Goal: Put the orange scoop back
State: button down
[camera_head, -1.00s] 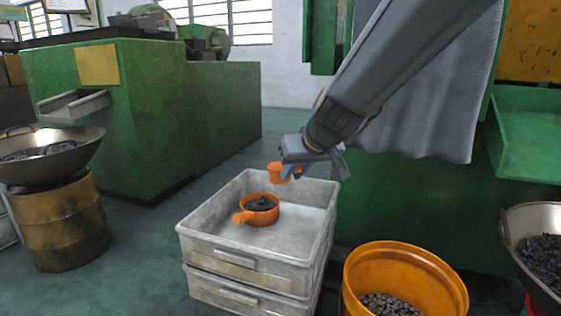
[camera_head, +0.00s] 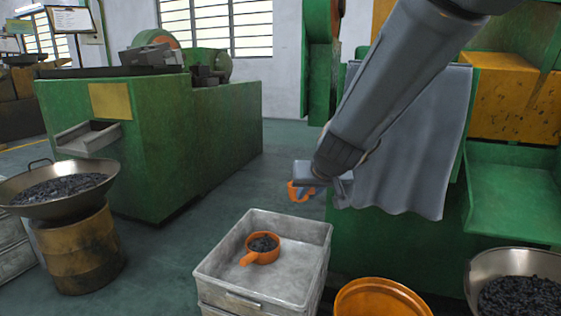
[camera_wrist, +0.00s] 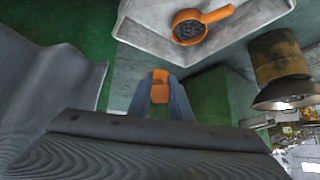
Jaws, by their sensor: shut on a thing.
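My gripper (camera_head: 308,192) is shut on a small orange scoop (camera_head: 295,191), held in the air above and beyond the far right corner of the upper grey crate (camera_head: 310,281). The wrist view shows this held scoop (camera_wrist: 159,87) between the blue-grey fingers; part of it is hidden by them. A second orange scoop (camera_head: 262,256) lies in the crate with dark small pieces in its bowl and its handle towards the front left. It also shows at the top of the wrist view (camera_wrist: 214,17), apart from the gripper.
An orange bucket (camera_head: 380,300) stands right of the crates. Metal bowls of dark pieces stand at left (camera_head: 60,190), on a rusty drum (camera_head: 82,252), and at right (camera_head: 515,290). A grey cloth (camera_head: 400,165) hangs on the green machine behind my arm. Floor shows behind the crate.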

jog(key=s+d+r+m+h+p, duration=0.2)
jog(key=s+d+r+p, duration=0.25)
jog(key=r+p, duration=0.85)
jog(key=s+d+r+m+h+p, duration=0.15)
jog(key=s+d+r+p, duration=0.5)
jog(key=p, duration=1.05)
jog(key=s+d+r+m+h+p, duration=0.1)
jog(key=s+r+m+p, duration=0.15)
jog(key=r+p, duration=1.1)
jog(key=s+f+n+y+b, duration=0.1)
jog(key=s+f, duration=0.3)
jog(key=f, duration=0.7)
jog(key=s+f+n+y+b, duration=0.1)
jog(key=s+f, duration=0.3)
jog(key=f, duration=0.8)
jog(key=shift+s+n+b, duration=0.15)
jog(key=shift+n+b, duration=0.6)
jog(key=shift+n, duration=0.15)
jog(key=shift+d+y, duration=0.1)
jog(key=shift+y, duration=0.15)
